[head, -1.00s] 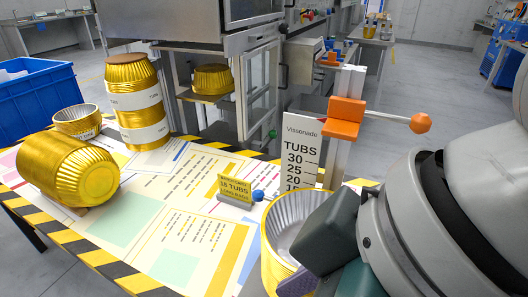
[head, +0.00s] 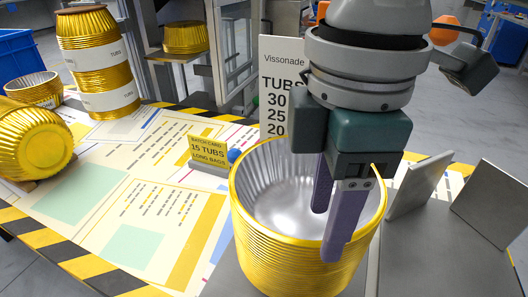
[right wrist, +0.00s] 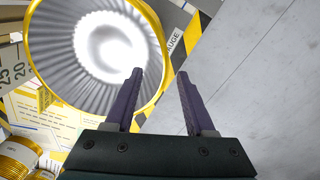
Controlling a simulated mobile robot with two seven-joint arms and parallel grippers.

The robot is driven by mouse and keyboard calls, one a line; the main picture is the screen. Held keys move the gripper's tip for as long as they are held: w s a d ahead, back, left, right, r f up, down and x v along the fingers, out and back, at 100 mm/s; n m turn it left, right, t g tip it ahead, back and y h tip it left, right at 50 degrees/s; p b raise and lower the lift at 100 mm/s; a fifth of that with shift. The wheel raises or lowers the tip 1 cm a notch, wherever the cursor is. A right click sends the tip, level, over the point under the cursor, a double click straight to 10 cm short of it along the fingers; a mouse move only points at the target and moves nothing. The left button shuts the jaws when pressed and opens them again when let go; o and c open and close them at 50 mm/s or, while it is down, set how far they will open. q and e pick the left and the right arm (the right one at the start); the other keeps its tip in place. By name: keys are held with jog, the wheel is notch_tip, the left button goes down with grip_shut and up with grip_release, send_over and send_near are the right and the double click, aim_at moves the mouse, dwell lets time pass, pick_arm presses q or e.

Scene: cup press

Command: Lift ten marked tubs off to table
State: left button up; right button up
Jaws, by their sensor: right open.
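A gold stack of nested tubs (head: 265,248), open side up with silver insides, stands at the front centre beside the white tub gauge (head: 282,85). Several stacked rims show on its side. My right gripper (head: 326,236) is open and points down over its right part. One finger is inside the top tub and the other outside, with the wall between them. In the right wrist view the tub's rim (right wrist: 163,70) passes between the parted fingers (right wrist: 159,74). Whether either finger touches the wall cannot be told. My left gripper is not in view.
The batch card (head: 208,151) reads 15 tubs, long bags. Banded gold tubs (head: 95,65) stand at the back left; another gold stack (head: 30,140) lies at the left edge. Grey upright plates (head: 420,185) stand to the right. The printed tabletop (head: 90,190) is mostly clear.

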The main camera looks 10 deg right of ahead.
aim_at(321, 239)
jog(key=f+b, duration=0.1)
jog(key=f, duration=0.1)
jog(key=f+b, duration=0.1)
jog(key=f, duration=0.2)
jog(key=shift+s+a+f, duration=0.15)
jog(key=shift+s+f, duration=0.05)
jog(key=shift+r, duration=0.1)
jog(key=shift+c, duration=1.3)
grip_shut()
